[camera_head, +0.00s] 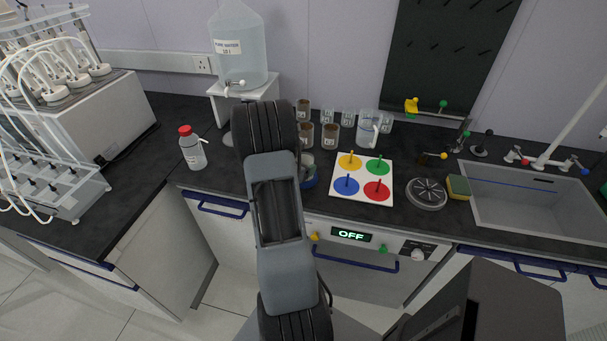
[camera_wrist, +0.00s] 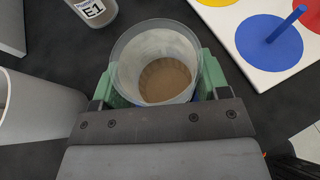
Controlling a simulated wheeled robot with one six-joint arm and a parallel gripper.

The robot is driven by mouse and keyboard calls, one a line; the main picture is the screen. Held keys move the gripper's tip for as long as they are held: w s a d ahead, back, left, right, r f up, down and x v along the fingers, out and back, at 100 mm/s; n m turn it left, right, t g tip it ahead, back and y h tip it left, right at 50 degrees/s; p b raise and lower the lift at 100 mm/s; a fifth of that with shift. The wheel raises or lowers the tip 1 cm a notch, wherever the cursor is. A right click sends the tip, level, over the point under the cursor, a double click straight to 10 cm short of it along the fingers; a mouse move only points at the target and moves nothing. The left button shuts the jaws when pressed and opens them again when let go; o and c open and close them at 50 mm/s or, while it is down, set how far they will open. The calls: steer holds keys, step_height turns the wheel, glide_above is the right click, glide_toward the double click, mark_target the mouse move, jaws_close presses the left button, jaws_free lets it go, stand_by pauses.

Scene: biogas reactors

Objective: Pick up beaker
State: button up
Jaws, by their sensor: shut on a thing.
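A clear beaker (camera_wrist: 155,45) with brown material in its bottom is between the two green fingers of my gripper (camera_wrist: 158,85) in the wrist view. The fingers are shut on its sides, and the beaker looks upright. In the head view my arm hides most of the gripper and the beaker; a small part of the held beaker (camera_head: 307,162) shows just right of the arm, over the dark counter. I cannot tell whether its base touches the counter.
A white board with coloured discs (camera_head: 335,207) lies to the right. Several labelled cups, one brown cup (camera_head: 330,135) among them, and a clear pitcher (camera_head: 368,127) stand behind. A red-capped bottle (camera_head: 192,150) is at left.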

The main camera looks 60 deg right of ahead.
steer(key=shift+r, duration=0.15)
steer(key=shift+r, duration=0.25)
step_height(320, 180, up, 2)
steer(key=shift+r+b, duration=0.1)
steer(key=shift+b, duration=0.25)
steer(key=a+r, duration=1.1)
steer(key=a, duration=0.3)
step_height(320, 180, up, 11)
steer(key=p, duration=1)
steer(key=shift+s, duration=0.35)
